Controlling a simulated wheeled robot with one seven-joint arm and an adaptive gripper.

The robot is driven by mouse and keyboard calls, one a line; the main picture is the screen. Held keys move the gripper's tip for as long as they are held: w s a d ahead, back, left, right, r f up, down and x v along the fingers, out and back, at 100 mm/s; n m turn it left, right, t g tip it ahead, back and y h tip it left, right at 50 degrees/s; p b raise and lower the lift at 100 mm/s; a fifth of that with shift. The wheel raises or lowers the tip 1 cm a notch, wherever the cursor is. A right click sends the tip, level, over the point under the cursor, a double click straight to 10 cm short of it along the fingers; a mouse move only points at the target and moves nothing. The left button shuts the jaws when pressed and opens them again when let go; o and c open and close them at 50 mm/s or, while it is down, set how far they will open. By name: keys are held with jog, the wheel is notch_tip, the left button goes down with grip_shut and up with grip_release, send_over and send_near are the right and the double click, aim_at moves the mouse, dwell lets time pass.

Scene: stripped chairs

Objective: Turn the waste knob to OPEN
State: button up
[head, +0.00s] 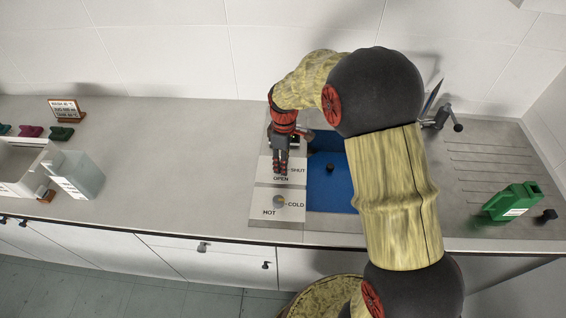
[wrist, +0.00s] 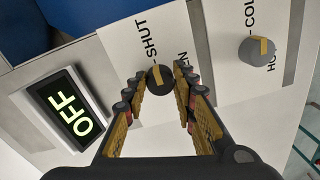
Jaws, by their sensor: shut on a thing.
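The waste knob (wrist: 160,80) is a dark round knob with a yellow mark, on a white plate (wrist: 128,48) lettered SHUT and OPEN. In the wrist view its yellow mark points towards SHUT. My gripper (wrist: 163,78) is shut on the knob, with one finger on each side of it. In the head view my gripper (head: 280,170) reaches down onto the plate and hides the knob. The word OPEN is partly covered by a finger in the wrist view.
A second knob (wrist: 257,50) on the neighbouring plate is marked HOT and COLD. A lit OFF display (wrist: 66,112) stands close by. A blue sink (head: 330,185) lies right of the plates, a green jug (head: 512,203) further right. Clear counter (head: 190,165) lies left.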

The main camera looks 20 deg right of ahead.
jog(key=shift+m, duration=0.3)
jog(key=m+p, duration=0.2)
jog(key=m, duration=0.1)
jog(key=shift+s+r+m, duration=0.1)
jog(key=shift+m, duration=0.2)
jog(key=m+p, duration=0.2)
jog(key=m, duration=0.2)
jog(key=shift+a, duration=0.1)
jog(key=m+p, duration=0.2)
jog(key=m, duration=0.3)
jog(key=shift+a+m+t, duration=0.1)
jog(key=shift+m+t, duration=0.2)
jog(key=shift+m, duration=0.1)
jog(key=shift+m+p, duration=0.5)
jog(key=shift+m, duration=1.5)
jog(key=o, duration=1.1)
jog(key=shift+o, duration=0.3)
